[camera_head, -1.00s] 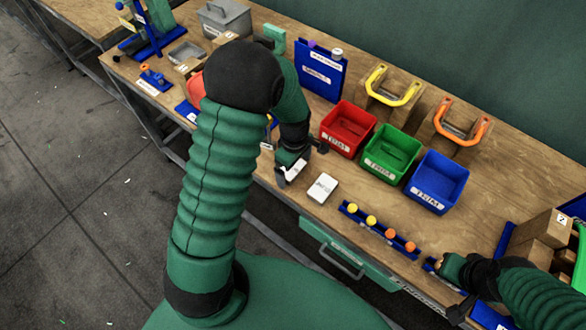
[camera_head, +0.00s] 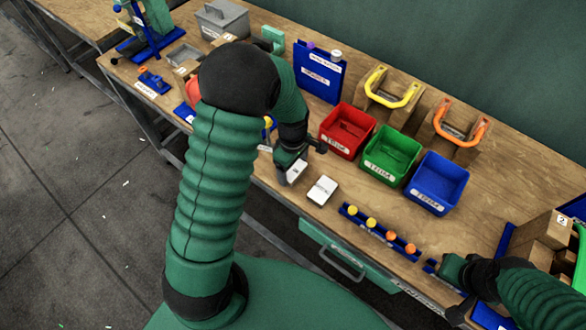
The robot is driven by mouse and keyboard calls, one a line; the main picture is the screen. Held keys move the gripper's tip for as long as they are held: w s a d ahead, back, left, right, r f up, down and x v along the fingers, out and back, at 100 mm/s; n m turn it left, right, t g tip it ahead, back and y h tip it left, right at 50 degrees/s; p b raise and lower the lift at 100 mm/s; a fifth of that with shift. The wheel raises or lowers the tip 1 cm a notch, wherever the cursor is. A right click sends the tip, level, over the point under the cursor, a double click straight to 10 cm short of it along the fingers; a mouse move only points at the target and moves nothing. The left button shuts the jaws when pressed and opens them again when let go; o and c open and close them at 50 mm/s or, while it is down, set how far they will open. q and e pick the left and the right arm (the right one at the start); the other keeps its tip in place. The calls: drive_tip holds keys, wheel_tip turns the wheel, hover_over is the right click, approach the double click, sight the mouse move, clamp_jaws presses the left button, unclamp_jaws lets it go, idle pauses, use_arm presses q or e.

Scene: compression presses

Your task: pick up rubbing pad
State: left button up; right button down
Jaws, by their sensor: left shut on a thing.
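My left gripper (camera_head: 293,173) is low over the front part of the wooden table, left of the red bin. It is shut on a small white pad (camera_head: 297,171), which shows as a pale upright face at the fingers. The fingers and wrist hide part of this pad, and I cannot tell whether it touches the table. A second white block (camera_head: 322,189) with faint print lies flat on the table just to the right, apart from the gripper. My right gripper (camera_head: 441,266) is at the lower right, by the table's front edge. Its fingers are too small and dark to read.
Red (camera_head: 347,130), green (camera_head: 391,155) and blue (camera_head: 437,183) bins stand behind. A blue rack (camera_head: 381,231) with yellow and orange knobs lies along the front edge. Yellow (camera_head: 392,88) and orange (camera_head: 459,128) handles on wooden blocks stand farther back. Cardboard boxes (camera_head: 549,229) are at right.

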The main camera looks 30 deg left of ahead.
sight(293, 170)
use_arm(q)
drive_tip(key=shift+r, duration=0.5)
wheel_tip(293, 170, up, 2)
drive_tip(key=shift+s+d, duration=0.15)
drive_tip(key=s+d+r+b, duration=0.1)
drive_tip(key=s+d, duration=0.9)
drive_tip(key=d, duration=0.1)
drive_tip(key=shift+s+d+r, duration=0.15)
drive_tip(key=shift+d+r, duration=0.05)
drive_tip(key=shift+d, duration=0.1)
